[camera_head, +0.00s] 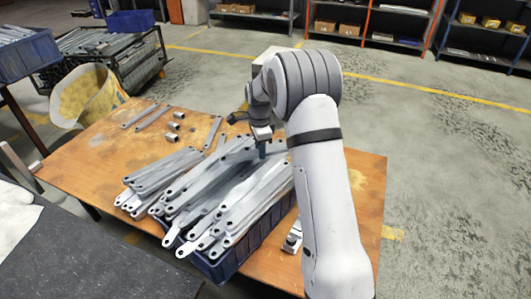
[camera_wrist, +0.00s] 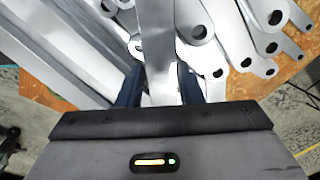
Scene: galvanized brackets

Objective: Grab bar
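Grey galvanized bars (camera_head: 215,195) with holed ends lie in a heap in and over a blue bin (camera_head: 228,262) on the wooden table. My gripper (camera_head: 262,150) points down at the far right end of the heap. In the wrist view, one flat bar (camera_wrist: 157,45) runs between my two dark blue fingers (camera_wrist: 161,85), its near end close to the palm. The fingers lie close along both its sides. I cannot tell whether they press on it. The fingertips are partly hidden by the bar. Other bar ends (camera_wrist: 250,20) fan out to the right.
Loose bars (camera_head: 150,118) and small metal pieces (camera_head: 174,126) lie on the far left of the table (camera_head: 90,165). A bracket piece (camera_head: 293,238) lies right of the bin. A wire crate of bars (camera_head: 105,50) and shelves (camera_head: 380,20) stand behind.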

